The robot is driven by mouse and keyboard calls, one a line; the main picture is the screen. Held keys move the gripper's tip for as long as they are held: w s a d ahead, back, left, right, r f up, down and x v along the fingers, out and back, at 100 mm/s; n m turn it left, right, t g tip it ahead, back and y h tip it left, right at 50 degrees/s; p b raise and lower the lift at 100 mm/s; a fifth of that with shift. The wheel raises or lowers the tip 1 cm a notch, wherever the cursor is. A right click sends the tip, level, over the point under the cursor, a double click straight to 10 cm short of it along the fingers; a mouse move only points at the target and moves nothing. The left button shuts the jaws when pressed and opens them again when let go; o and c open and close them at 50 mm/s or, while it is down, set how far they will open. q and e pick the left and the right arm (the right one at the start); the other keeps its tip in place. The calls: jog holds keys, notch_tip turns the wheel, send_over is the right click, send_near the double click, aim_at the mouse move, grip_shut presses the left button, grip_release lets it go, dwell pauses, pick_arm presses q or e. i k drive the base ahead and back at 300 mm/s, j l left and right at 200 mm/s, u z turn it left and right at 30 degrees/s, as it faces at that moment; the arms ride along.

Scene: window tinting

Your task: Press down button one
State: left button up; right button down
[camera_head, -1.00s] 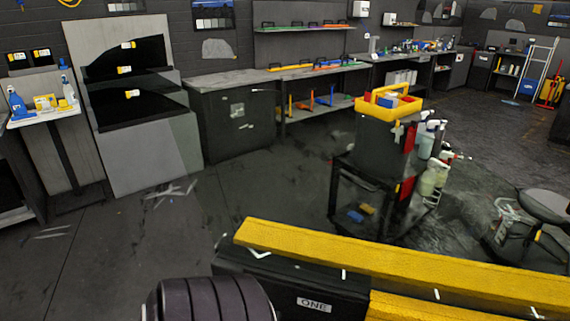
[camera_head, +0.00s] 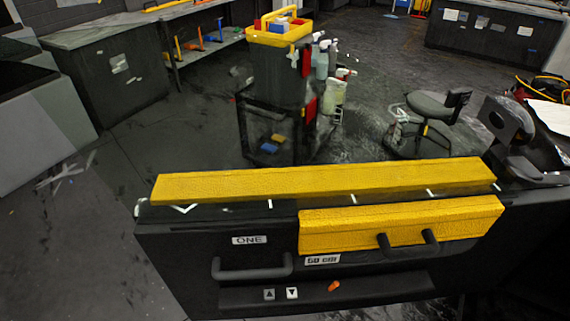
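A small "ONE" label (camera_head: 249,240) sits on the front of a black machine (camera_head: 185,245) with yellow bars. Below it on a lower ledge are a dark button with an up triangle (camera_head: 269,294), a white-faced button with a down triangle (camera_head: 292,293) and a small orange piece (camera_head: 334,286). I cannot tell which of these, if any, is button one. Neither of my grippers is in view, and nothing touches the buttons.
A black handle (camera_head: 252,268) juts out below the label. Yellow bars (camera_head: 320,181) run along the machine's top. Behind stand a dark cart with a yellow caddy (camera_head: 279,32) and spray bottles, and a black stool (camera_head: 437,105). Dark floor is open at left.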

aim_at(270, 294)
jog(key=k+j+z, duration=0.65)
jog(key=k+z, duration=0.35)
jog(key=k+j, duration=0.05)
jog(key=k, duration=0.05)
